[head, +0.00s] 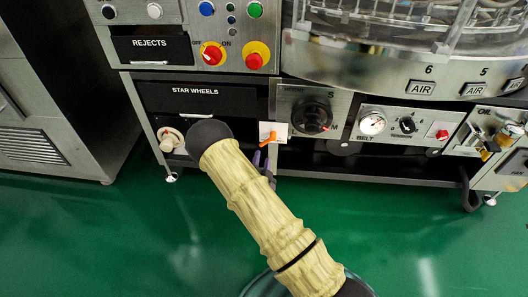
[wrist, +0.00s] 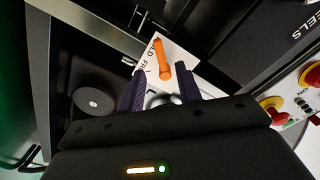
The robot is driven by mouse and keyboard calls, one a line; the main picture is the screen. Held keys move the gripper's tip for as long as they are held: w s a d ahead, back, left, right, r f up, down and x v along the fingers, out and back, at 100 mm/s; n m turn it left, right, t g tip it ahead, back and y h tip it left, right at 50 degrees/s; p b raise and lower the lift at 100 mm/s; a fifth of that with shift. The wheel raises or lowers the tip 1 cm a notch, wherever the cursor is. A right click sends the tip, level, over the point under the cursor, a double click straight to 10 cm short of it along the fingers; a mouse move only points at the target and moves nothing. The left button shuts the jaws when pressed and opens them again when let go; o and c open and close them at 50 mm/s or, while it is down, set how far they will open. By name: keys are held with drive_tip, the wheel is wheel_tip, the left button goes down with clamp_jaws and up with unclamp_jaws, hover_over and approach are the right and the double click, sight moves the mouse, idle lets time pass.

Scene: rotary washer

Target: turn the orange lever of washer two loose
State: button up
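The orange lever (wrist: 161,58) sits on a white plate (wrist: 183,62) with partly hidden lettering, in the wrist view's upper middle. In the head view the lever (head: 268,138) is small, under the right end of the STAR WHEELS panel. No number marking a washer is readable. My gripper (wrist: 160,70) is open, its two dark purple fingers either side of the lever in the wrist view. I see no contact and cannot tell whether the tips reach it in depth. In the head view my arm hides most of the gripper; only a bit of purple shows beside it.
The STAR WHEELS panel (head: 195,98) overhangs the lever's recess. A dark selector knob (head: 312,117) is on the panel to the right. A pale round fitting (head: 168,140) is left of my arm. A black disc (wrist: 94,101) lies left of my fingers. Green floor is open in front.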

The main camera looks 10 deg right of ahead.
sight(264, 144)
drive_tip(key=b+x, duration=0.2)
drive_tip(key=x, duration=0.4)
drive_tip(key=shift+w, duration=0.1)
clamp_jaws()
